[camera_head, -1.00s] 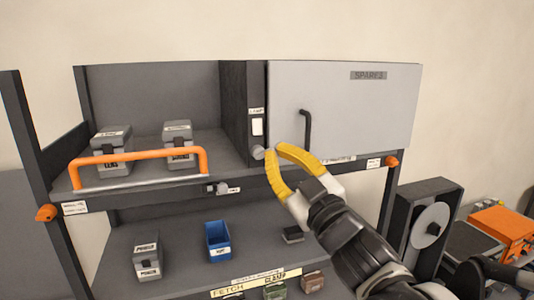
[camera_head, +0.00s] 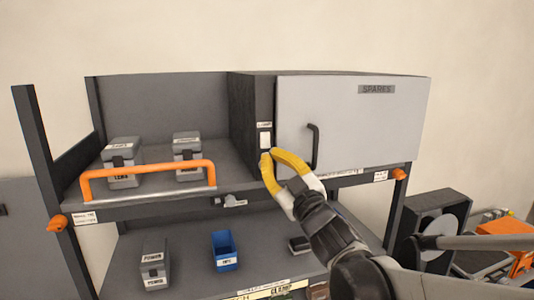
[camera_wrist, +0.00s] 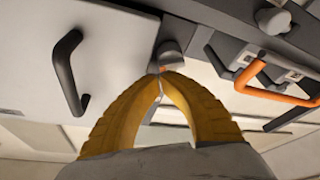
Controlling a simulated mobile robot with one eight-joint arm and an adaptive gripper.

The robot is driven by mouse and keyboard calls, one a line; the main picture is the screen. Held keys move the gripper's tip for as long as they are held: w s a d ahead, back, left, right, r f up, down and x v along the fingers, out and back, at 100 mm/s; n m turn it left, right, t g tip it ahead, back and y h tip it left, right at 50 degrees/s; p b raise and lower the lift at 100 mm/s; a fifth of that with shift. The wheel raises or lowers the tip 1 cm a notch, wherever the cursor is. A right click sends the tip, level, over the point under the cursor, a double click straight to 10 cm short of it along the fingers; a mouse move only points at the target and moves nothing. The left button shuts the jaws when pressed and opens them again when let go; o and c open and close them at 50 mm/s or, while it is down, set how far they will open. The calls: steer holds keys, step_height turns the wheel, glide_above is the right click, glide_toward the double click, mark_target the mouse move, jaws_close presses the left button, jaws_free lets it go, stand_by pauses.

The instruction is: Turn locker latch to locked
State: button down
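The locker is a dark box with a light grey door (camera_head: 375,120) marked SPARES, and the door is closed. Its latch is a small grey round knob (camera_wrist: 168,50) on the dark frame beside the door, seen in the wrist view. In the head view my fingertips hide the knob. My gripper (camera_head: 268,155) has yellow fingers whose tips nearly meet at the knob; they also show in the wrist view (camera_wrist: 160,75). A small orange bit shows by the tips. I cannot tell whether the tips pinch part of the latch.
A black door handle (camera_head: 315,146) stands out just right of my fingers. An orange rail (camera_head: 148,168) fronts the upper shelf with two grey boxes. Another knob (camera_head: 235,200) sits on the shelf edge. A blue bin (camera_head: 224,252) stands on the lower shelf.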

steer(key=shift+d, duration=0.1)
steer(key=shift+d+f+m+b, duration=0.1)
steer(key=shift+f+m+b, duration=0.2)
steer(key=shift+m, duration=0.2)
steer(key=shift+d+m+h, duration=0.1)
steer(key=shift+m+h, duration=0.2)
steer(key=shift+f+b, duration=0.15)
steer(key=shift+b, duration=0.2)
steer(key=shift+d+f+m+t+h+b, duration=0.15)
steer(key=shift+m+t+h+b, duration=0.25)
steer(key=shift+m, duration=0.7)
steer(key=shift+d+f+b, duration=0.1)
steer(key=shift+b, duration=0.25)
steer(key=shift+s+d+f+b, duration=0.1)
steer(key=shift+d+f+b, duration=0.05)
steer(key=shift+b, duration=0.15)
